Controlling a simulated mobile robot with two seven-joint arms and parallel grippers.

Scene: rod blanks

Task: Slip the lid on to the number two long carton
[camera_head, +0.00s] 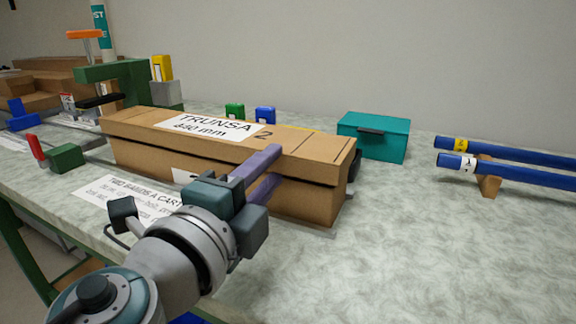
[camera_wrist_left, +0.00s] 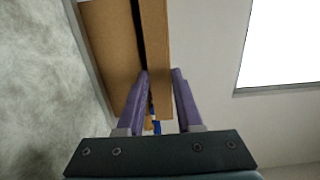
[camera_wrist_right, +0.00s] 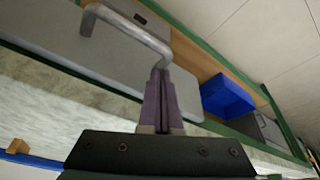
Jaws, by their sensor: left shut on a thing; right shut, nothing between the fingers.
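The long brown carton (camera_head: 305,203) marked 2 stands on the bench. Its brown lid (camera_head: 310,145), labelled TRUNSA with a 2, lies over its top, with a dark gap between lid and carton along the front. My left gripper (camera_head: 275,166) is at the front side of the lid, toward its right half. In the left wrist view the lid (camera_wrist_left: 155,50) lies between the two purple fingers, and the carton (camera_wrist_left: 108,45) is to the left across the dark gap. My right gripper (camera_wrist_right: 162,75) is shut and empty, seen only in the right wrist view.
A teal box (camera_head: 385,140) stands behind the carton's right end. Blue rods (camera_head: 530,168) rest on a wooden support at the right. A green stand (camera_head: 125,80) is at the left. The front right bench is clear. A grey handle (camera_wrist_right: 135,32) is near my right fingertips.

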